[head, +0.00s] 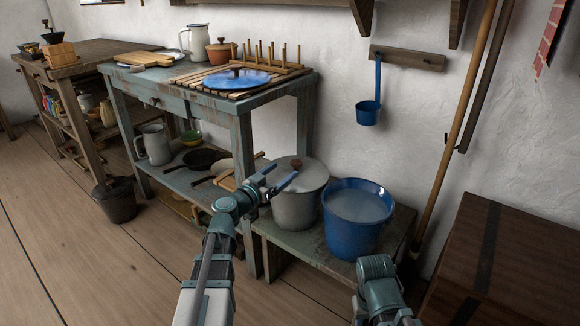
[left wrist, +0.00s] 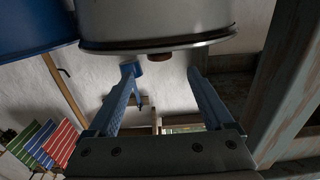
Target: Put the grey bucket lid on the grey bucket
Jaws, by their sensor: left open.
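The grey bucket (head: 296,212) stands on a low bench beside a blue bucket. The grey bucket lid (head: 313,171), with a brown knob, lies on top of it. My left gripper (head: 277,177) is open and empty in front of the lid and overlaps its left part in the head view. In the left wrist view the scene is upside down: the grey bucket (left wrist: 160,18), the lid's dark rim (left wrist: 160,45) and the knob (left wrist: 160,57) show beyond the open fingers (left wrist: 161,72). My right arm shows at the bottom right; its gripper is not seen.
The blue bucket (head: 357,220) holds whitish liquid and stands close to the right. The worn table (head: 240,108) is at the left, with pans on its lower shelf. A ladle (head: 368,112) hangs on the wall. A wooden chest (head: 515,265) stands at the right.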

